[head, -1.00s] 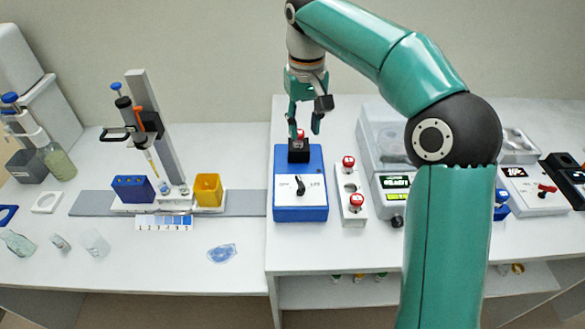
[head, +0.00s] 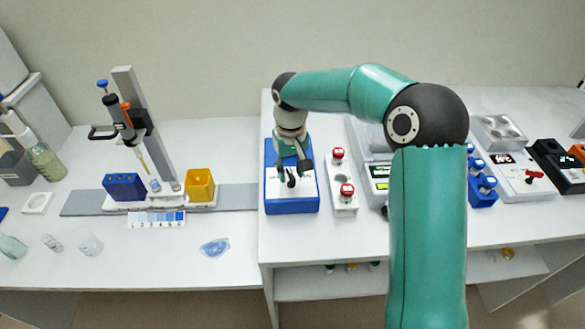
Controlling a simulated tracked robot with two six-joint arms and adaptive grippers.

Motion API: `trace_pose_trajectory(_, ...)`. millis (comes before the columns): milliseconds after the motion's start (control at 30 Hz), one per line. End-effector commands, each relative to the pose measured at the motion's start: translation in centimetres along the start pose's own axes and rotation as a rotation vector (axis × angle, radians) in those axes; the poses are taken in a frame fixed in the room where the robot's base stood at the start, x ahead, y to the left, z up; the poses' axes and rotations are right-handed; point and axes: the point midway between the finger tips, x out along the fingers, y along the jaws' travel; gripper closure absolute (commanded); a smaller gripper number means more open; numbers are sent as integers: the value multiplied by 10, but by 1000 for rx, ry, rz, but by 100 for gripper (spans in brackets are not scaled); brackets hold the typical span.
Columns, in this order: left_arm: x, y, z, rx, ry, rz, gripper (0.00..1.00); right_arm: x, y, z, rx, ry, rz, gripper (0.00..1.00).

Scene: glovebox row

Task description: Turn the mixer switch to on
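The mixer is a blue box (head: 292,205) with a white top at the near left of the right-hand bench. Its black switch knob (head: 291,183) is on the white top, partly covered by my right gripper (head: 291,173). That gripper points down over the mixer with its fingers apart, one to each side of the knob area. I cannot tell whether they touch the knob. The black tube holder at the mixer's back is hidden behind the gripper. My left gripper is not in view.
A white rack (head: 342,200) with red-capped tubes stands close to the mixer's right. A device with a red switch (head: 520,172) and a blue tube rack (head: 482,190) are further right. A pipette stand (head: 150,125) and yellow box (head: 200,185) are at left.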

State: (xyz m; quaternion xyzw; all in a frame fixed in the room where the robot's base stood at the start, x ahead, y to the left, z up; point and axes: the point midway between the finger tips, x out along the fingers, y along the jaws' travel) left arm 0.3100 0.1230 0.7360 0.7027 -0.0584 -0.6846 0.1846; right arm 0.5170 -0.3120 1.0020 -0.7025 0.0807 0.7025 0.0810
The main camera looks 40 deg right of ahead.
Motion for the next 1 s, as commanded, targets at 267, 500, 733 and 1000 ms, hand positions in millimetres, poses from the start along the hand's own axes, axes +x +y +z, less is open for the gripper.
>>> trace_pose_trajectory(267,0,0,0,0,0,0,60,4,0,0,0,1,0,62)
trace_pose_trajectory(500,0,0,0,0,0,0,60,3,0,0,0,0,0,92)
trace_pose_trajectory(733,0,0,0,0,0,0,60,3,5,0,2,1,1,100)
trace_pose_trajectory(1000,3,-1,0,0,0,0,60,4,2,0,43,1,2,100)
